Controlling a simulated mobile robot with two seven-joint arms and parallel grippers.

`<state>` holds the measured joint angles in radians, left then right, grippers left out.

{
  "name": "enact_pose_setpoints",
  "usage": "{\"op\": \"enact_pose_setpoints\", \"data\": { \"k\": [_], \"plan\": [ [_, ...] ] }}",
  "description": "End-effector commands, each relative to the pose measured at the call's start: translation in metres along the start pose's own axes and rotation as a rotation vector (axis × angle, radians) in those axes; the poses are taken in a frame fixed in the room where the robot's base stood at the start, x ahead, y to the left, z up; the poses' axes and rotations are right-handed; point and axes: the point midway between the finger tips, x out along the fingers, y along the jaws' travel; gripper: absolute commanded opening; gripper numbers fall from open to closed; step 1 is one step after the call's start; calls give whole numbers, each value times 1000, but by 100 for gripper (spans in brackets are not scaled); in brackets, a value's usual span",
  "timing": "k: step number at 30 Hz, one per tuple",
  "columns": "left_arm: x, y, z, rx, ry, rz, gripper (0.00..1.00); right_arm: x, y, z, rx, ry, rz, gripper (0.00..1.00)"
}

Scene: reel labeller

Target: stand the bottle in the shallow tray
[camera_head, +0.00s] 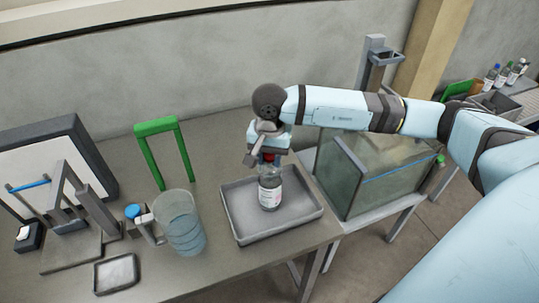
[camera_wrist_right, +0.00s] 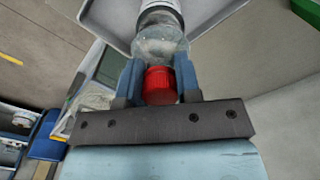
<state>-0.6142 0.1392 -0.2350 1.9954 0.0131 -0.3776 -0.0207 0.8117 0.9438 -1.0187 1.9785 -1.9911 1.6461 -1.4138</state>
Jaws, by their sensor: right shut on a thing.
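The bottle (camera_head: 270,190) is clear with a white label and a red cap. It is upright over the grey shallow tray (camera_head: 240,230), within its rim in the head view. I cannot tell whether its base touches the tray floor. My right gripper (camera_head: 268,154) comes from above and is shut on the bottle at its red cap and neck. In the right wrist view the blue fingers sit on both sides of the red cap (camera_wrist_right: 160,86), with the bottle's clear shoulder (camera_wrist_right: 160,45) beyond. My left gripper is not in view.
A clear ribbed beaker (camera_head: 182,225) stands left of the tray. A green frame (camera_head: 163,150) stands behind it. A labelling device (camera_head: 75,215) and a small dish (camera_head: 116,273) are at the left. A glass tank (camera_head: 365,180) stands right of the table.

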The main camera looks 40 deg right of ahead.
Motion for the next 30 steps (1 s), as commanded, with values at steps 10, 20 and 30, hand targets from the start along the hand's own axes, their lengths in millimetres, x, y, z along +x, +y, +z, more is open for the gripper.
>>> {"op": "enact_pose_setpoints", "data": {
  "k": [10,20,30],
  "plan": [
    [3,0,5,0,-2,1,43,3,-1,0,-1,1,-3,0],
    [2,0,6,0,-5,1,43,2,0,0,0,1,-1,57],
    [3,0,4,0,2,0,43,-26,-1,0,-2,4,-6,57]
  ]
}}
